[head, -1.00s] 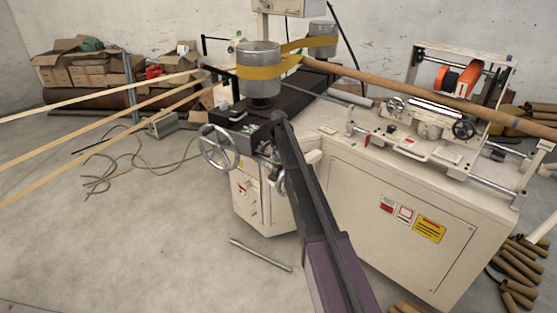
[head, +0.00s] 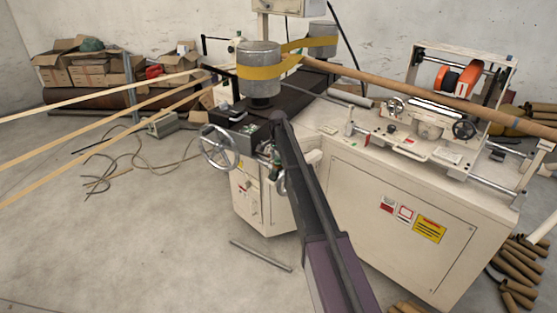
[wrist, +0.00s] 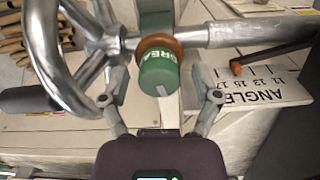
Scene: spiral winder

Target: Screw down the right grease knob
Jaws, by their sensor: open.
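A green grease knob (wrist: 161,75) with white lettering and a pale pointer mark sits in the wrist view below a copper-coloured collar (wrist: 160,44). I see only one such knob clearly, so I cannot tell from its lettering whether it is the right one. My gripper (wrist: 160,98) is open, with one finger on each side of the knob and a visible gap on both sides. In the head view my arm reaches to the machine's near left end, where the knob is too small to make out clearly.
A metal handwheel (wrist: 70,60) stands close left of the knob; it also shows in the head view (head: 219,147). A metal shaft (wrist: 255,32) runs right from the knob. An angle scale plate (wrist: 262,88) with an orange-tipped pointer (wrist: 237,68) lies right. A loose rod (head: 261,256) is on the floor.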

